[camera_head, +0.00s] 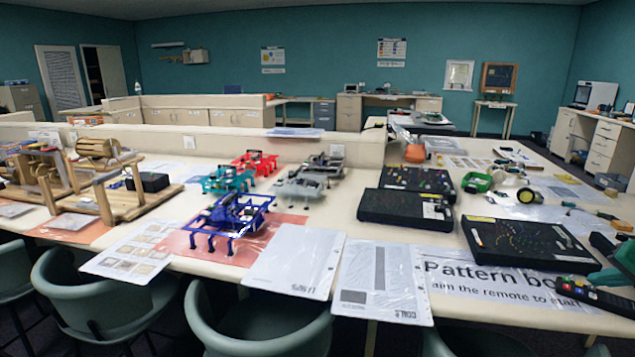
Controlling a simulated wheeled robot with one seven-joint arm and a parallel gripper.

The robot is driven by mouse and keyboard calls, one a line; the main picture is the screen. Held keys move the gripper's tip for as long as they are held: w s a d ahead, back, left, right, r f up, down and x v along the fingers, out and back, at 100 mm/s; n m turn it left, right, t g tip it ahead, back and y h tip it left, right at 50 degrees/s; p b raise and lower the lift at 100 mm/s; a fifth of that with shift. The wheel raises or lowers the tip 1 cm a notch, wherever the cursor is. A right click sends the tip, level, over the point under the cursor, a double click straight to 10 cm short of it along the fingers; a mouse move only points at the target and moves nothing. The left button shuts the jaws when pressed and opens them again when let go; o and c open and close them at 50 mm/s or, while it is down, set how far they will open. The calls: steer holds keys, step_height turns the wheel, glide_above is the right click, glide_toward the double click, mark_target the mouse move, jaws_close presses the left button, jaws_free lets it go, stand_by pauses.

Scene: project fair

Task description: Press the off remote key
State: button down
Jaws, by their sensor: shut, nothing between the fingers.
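A dark remote (597,296) lies at the front right of the table, beside the "Pattern board" sign, and runs to the right picture edge. Small coloured keys show at its left end, red and green among them. The key labels are too small to read, so I cannot tell which is the off key. A black pattern board (525,247) with coloured dots lies just behind the remote.
A teal object (621,266) and a dark shape are cut off at the right edge by the remote. Two more black boards (405,209) lie farther back. A blue frame model (232,217) and laminated sheets (295,260) cover the middle. Green chairs (258,325) line the front edge.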

steer(key=shift+r, duration=0.55)
steer(key=shift+r, duration=0.1)
step_height(320, 180, up, 6)
steer(key=shift+f, duration=0.1)
stand_by(0.5)
stand_by(0.4)
steer(key=s+a+f+n+g, duration=0.1)
steer(key=s+a+f+g, duration=0.1)
steer(key=s+a, duration=0.4)
steer(key=s+a+f+n+g, duration=0.1)
steer(key=s+a+n+g, duration=0.15)
steer(key=a, duration=0.65)
steer(key=s+a+f+g, duration=0.1)
steer(key=s+a+g, duration=0.1)
steer(key=s+a, duration=0.3)
steer(key=s+a+f+g+y, duration=0.1)
steer(key=s+a, duration=0.3)
steer(key=s, duration=0.8)
steer(key=shift+s+a+f+n+g, duration=0.3)
steer(key=shift+a+f+n+g, duration=0.1)
steer(key=shift+g, duration=0.45)
